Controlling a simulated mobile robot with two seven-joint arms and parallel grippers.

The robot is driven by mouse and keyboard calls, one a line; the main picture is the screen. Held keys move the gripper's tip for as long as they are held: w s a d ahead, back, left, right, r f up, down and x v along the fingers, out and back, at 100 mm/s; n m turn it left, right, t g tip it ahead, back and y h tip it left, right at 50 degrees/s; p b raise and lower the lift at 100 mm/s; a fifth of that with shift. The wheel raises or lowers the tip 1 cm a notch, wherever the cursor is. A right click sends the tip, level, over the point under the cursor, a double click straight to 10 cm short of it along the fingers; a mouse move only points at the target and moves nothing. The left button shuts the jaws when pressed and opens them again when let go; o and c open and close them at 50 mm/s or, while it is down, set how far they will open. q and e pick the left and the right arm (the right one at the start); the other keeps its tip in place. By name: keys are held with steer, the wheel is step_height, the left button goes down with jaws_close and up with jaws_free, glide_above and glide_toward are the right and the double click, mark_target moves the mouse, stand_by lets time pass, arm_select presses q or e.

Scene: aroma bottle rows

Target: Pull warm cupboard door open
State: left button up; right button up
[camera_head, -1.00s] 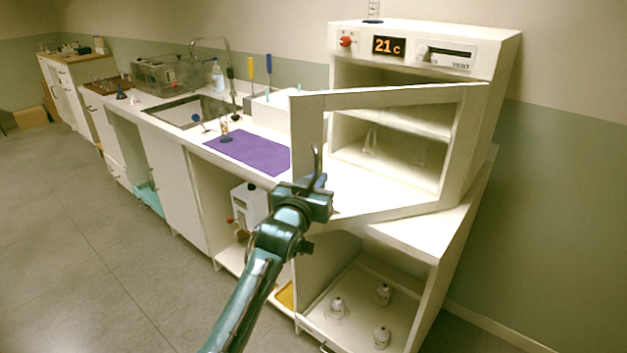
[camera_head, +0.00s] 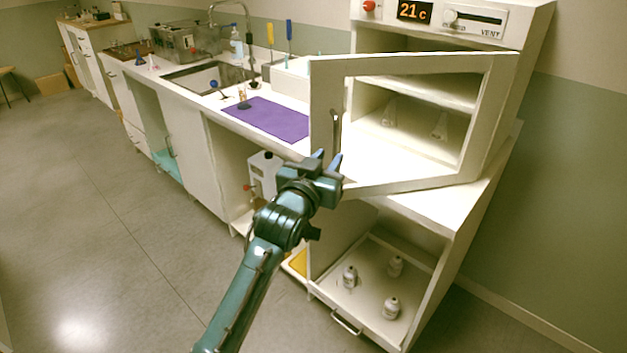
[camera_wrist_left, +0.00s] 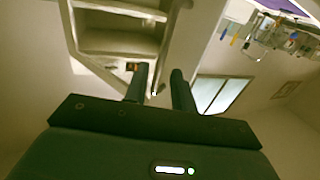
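The warm cupboard (camera_head: 540,50) stands on the counter at the right of the head view, with a 21 c display. Its framed door (camera_head: 325,100) is swung well out towards me, and the shelves show inside. The upright handle (camera_head: 336,128) is on the door's free-edge stile. My left gripper (camera_head: 328,159) is at the lower end of the handle, its two blue fingertips apart. The left wrist view shows the fingers (camera_wrist_left: 158,88) spread with a gap between them; whether they touch the handle is unclear. My right gripper is out of view.
Glass flasks (camera_head: 439,127) stand inside the cupboard. A purple mat (camera_head: 268,118) and a sink (camera_head: 205,77) lie along the counter to the left. The floor at the left is clear.

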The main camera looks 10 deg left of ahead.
arm_select(q)
steer(key=v, duration=0.7)
steer(key=shift+s+b, duration=0.3)
steer(key=shift+c, duration=0.5)
